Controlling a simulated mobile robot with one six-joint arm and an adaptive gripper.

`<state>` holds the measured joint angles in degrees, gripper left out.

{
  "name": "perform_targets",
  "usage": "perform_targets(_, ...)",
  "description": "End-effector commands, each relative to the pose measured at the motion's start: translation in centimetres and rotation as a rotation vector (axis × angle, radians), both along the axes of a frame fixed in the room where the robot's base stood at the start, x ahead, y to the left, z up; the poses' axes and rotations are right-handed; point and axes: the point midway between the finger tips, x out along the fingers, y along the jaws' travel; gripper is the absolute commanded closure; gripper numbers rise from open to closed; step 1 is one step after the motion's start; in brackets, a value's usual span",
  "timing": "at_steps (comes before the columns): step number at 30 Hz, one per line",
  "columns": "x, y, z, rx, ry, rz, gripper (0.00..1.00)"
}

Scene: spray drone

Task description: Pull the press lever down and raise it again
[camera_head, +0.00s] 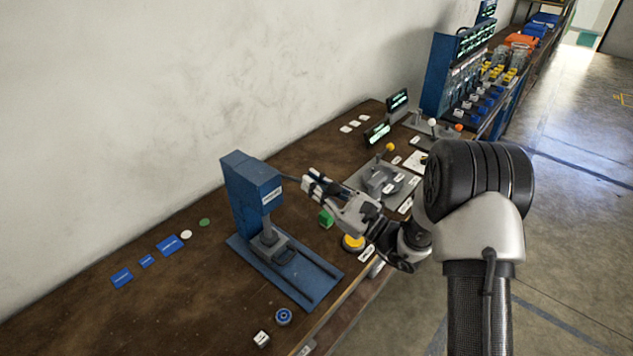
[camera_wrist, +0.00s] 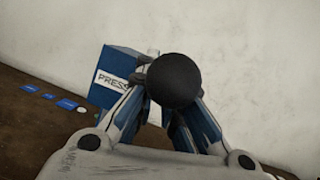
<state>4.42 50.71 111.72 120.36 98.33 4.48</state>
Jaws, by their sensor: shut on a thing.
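The blue press (camera_head: 250,190) stands upright on a blue base plate on the bench, with a grey ram and block (camera_head: 270,243) low at its front. A thin dark lever (camera_head: 290,179) reaches out from its upper right side towards my gripper (camera_head: 312,186). My gripper is shut on the lever's end. In the wrist view, the black ball knob (camera_wrist: 177,80) sits between the fingers, and the press head (camera_wrist: 118,75) with its "PRESS" label is behind and to the left. The fingers hide part of the lever.
A green block (camera_head: 326,219) and a yellow button (camera_head: 353,243) lie beneath and near my gripper. A grey plate with a yellow-knobbed stick (camera_head: 389,149) is to the right. A blue round knob (camera_head: 284,316) sits near the front edge. The wall is behind.

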Motion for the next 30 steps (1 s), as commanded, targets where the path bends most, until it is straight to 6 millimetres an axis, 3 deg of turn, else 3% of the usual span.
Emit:
perform_targets(1,0.1,0.1,1.3,-0.024,0.017,-0.001,1.0)
perform_targets(15,1.9,2.5,7.0,-0.336,0.257,-0.001,1.0)
perform_targets(30,4.7,6.1,10.0,-0.624,0.484,-0.001,1.0)
